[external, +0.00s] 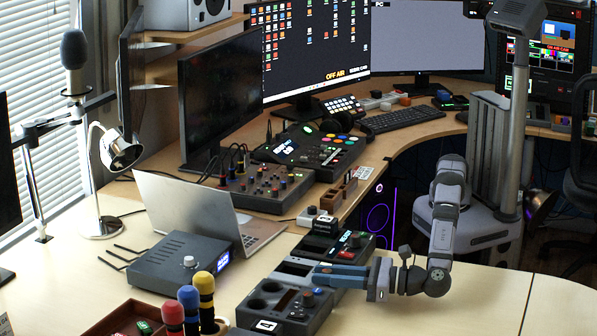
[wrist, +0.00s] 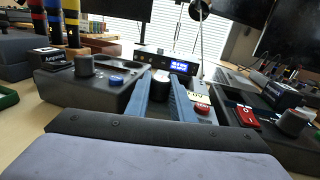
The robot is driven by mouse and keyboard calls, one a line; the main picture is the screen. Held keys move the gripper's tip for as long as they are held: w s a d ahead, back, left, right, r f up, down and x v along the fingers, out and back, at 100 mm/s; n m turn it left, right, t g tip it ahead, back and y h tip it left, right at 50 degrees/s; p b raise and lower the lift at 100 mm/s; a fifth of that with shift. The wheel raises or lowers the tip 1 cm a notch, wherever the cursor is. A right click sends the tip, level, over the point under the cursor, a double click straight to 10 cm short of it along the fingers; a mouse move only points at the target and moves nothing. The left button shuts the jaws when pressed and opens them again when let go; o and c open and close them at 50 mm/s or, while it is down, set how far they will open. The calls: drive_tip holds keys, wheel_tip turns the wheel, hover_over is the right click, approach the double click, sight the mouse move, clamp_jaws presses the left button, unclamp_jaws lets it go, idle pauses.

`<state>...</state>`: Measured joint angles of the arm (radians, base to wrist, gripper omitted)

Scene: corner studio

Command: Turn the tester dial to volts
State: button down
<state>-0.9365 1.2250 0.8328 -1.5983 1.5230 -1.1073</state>
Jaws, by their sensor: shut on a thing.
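The tester (wrist: 196,98) is a grey unit between two dark control boxes. It has a small label and a red button (wrist: 203,106). My gripper (wrist: 162,80) reaches over it from the near side, its two blue fingers closed around the dial (wrist: 160,76), a small dark knob with a pale top. The fingers hide the dial's sides and most of the markings around it, so I cannot read its setting. In the external view my gripper (external: 318,273) reaches in low from the right over the grey tester (external: 292,266), and its fingers cover the dial.
A dark box (external: 274,309) with a knob and cups stands on the near side. Another dark box (external: 335,244) with a red switch stands on the far side. A grey device with a lit display (external: 180,262), a laptop (external: 195,205) and coloured microphones (external: 188,304) are to the left.

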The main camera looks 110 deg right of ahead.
drive_tip(key=shift+r, duration=0.1)
drive_tip(key=c, duration=1.8)
unclamp_jaws()
drive_tip(key=shift+v, duration=3.65)
